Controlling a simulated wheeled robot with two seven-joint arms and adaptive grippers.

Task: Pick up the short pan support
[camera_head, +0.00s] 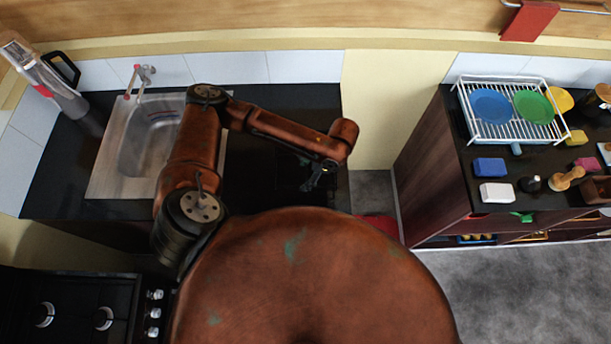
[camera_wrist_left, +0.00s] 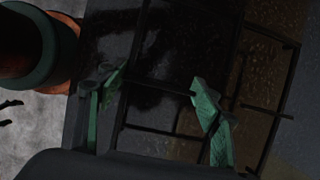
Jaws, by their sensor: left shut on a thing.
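My left gripper (camera_head: 318,178) is over the right end of the black counter left of the gap. In the left wrist view its green fingers (camera_wrist_left: 160,80) stand apart, shut on a thin black bar of the short pan support (camera_wrist_left: 157,131). The support is a dark wire grid, and further bars run to the right in that view. Against the black counter in the head view it is too dark to make out clearly. Whether it touches the counter I cannot tell. My right gripper is not in view.
A metal sink (camera_head: 150,140) and a jug (camera_head: 60,90) are on the left. A gas hob (camera_head: 70,310) is at the lower left. Across the gap, a counter carries a white dish rack (camera_head: 500,128), a blue sponge (camera_head: 489,166) and a white block (camera_head: 496,193).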

